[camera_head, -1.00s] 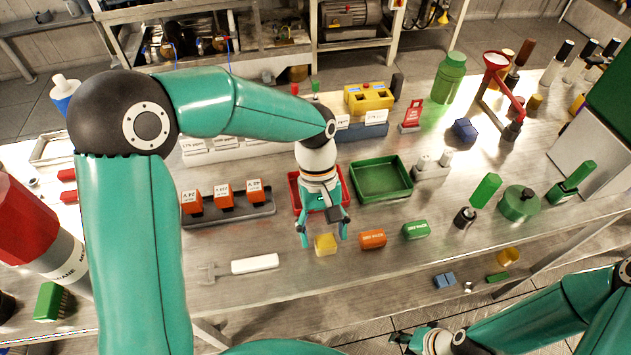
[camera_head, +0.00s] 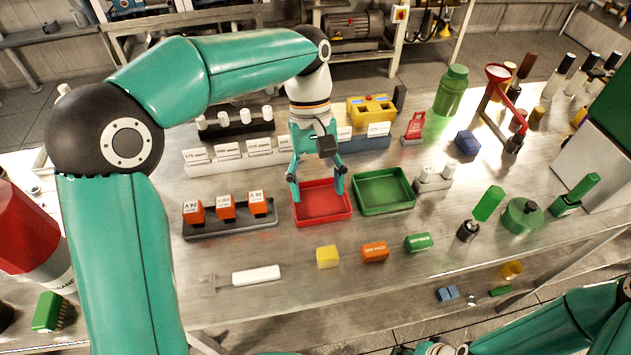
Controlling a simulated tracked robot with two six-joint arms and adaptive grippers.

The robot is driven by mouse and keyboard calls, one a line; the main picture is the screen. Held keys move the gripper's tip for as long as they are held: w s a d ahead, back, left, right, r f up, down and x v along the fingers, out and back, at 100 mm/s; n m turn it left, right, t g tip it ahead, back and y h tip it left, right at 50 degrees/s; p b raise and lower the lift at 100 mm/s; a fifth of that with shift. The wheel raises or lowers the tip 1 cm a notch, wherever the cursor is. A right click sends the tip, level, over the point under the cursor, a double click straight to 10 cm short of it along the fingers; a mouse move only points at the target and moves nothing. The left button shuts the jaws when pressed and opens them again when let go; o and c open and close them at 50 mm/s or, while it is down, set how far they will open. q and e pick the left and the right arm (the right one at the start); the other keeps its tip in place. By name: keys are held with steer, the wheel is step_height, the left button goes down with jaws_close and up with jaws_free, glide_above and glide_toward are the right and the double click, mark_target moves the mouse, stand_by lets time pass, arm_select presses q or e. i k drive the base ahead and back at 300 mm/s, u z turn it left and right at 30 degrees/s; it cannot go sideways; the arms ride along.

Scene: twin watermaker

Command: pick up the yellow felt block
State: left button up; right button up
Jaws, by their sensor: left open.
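The yellow felt block (camera_head: 327,257) lies on the metal table near its front edge, left of an orange dry pack. My left gripper (camera_head: 318,197) is open and empty. It points down over the red tray (camera_head: 322,217), behind the yellow block and apart from it. My right gripper is not clearly visible; only part of my right arm shows at the bottom right.
An orange dry pack (camera_head: 375,251) and a green dry pack (camera_head: 418,242) lie right of the block. A white-handled tool (camera_head: 256,275) lies left. A green tray (camera_head: 384,191) and a rack of orange boxes (camera_head: 228,221) stand behind. Table around the block is clear.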

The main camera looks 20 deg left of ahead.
mark_target(326, 256)
steer(key=k, duration=1)
